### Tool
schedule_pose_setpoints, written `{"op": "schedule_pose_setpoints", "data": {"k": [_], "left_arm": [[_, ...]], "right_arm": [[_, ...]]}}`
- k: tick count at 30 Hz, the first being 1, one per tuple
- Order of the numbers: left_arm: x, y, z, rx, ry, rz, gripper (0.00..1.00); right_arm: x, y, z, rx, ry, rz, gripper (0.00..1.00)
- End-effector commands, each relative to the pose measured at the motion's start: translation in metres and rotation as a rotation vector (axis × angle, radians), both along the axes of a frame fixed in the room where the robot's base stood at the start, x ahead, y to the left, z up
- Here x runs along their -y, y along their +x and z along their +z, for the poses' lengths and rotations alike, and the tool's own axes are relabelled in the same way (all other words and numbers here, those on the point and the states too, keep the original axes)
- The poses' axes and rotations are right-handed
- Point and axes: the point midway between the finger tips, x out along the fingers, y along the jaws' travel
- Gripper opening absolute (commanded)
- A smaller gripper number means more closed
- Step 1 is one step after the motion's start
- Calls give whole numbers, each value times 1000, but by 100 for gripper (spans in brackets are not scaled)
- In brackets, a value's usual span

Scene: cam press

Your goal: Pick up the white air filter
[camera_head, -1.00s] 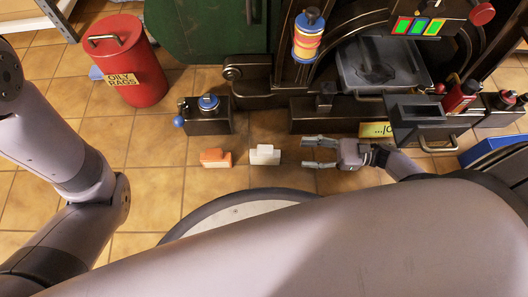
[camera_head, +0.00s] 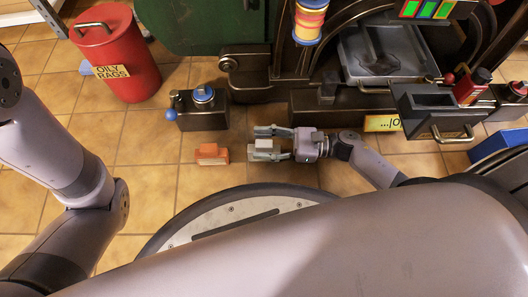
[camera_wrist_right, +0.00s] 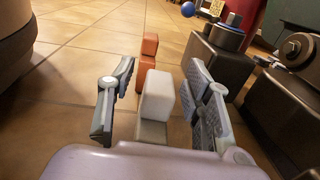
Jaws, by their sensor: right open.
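In the head view the white air filter (camera_head: 262,146) is partly covered by the fingers of my right gripper (camera_head: 264,143), which reaches in from the right. My left arm shows at the left of the head view, but its gripper is not visible.
An orange block (camera_head: 211,154) of similar shape lies just left of the white one. A dark box with a blue knob (camera_head: 204,107) stands behind, close to the gripper. A red oily rags bin (camera_head: 118,55) is at the back left. Dark machinery (camera_head: 300,105) fills the back right.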

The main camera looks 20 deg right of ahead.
Motion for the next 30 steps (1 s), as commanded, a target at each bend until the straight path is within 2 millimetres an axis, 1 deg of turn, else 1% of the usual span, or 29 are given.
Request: {"op": "schedule_pose_setpoints", "data": {"k": [5, 26, 30], "left_arm": [[0, 0, 1, 0, 0, 0, 31], [0, 0, 1, -1, 0, 1, 31], [0, 0, 1, -1, 0, 1, 31]], "right_arm": [[0, 0, 1, 0, 0, 0, 46], [0, 0, 0, 0, 0, 0, 0], [0, 0, 1, 1, 0, 0, 0]]}}
